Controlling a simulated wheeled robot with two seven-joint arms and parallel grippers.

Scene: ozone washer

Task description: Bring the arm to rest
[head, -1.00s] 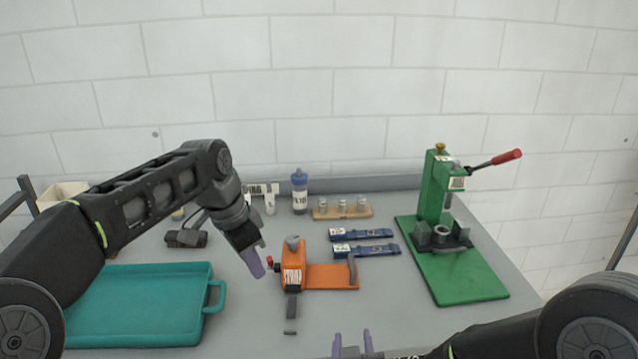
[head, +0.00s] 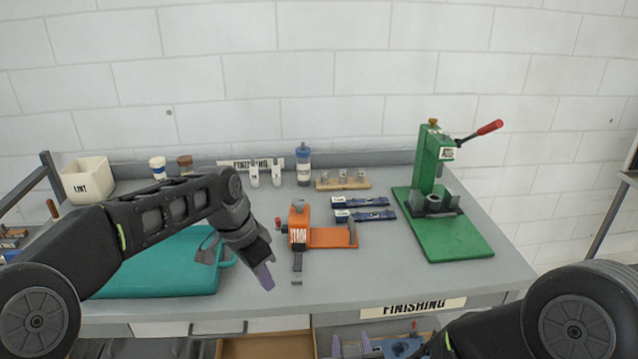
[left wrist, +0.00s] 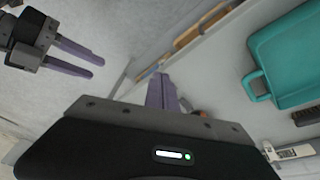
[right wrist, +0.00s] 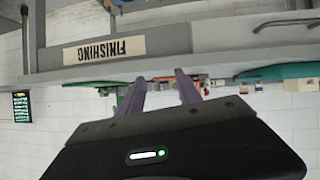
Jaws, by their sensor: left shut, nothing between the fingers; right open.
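My left gripper (head: 264,277) is shut and empty, with its purple fingers together. It hangs in the air in front of the orange fixture (head: 331,237), between it and the teal tray (head: 150,285). Its fingers show together in the left wrist view (left wrist: 161,92). My right gripper (head: 351,345) is open and empty, low in front of the bench's front edge; its two purple fingers stand apart in the right wrist view (right wrist: 160,80). The left wrist view also shows the right gripper (left wrist: 95,58) at its upper left.
The grey bench (head: 370,280) holds a green press (head: 440,225) on the right, blue strips (head: 365,215) and a wooden rack (head: 343,183) in the middle, and a white bin (head: 88,180) at the back left. An open drawer (head: 265,347) with contents lies below the front edge.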

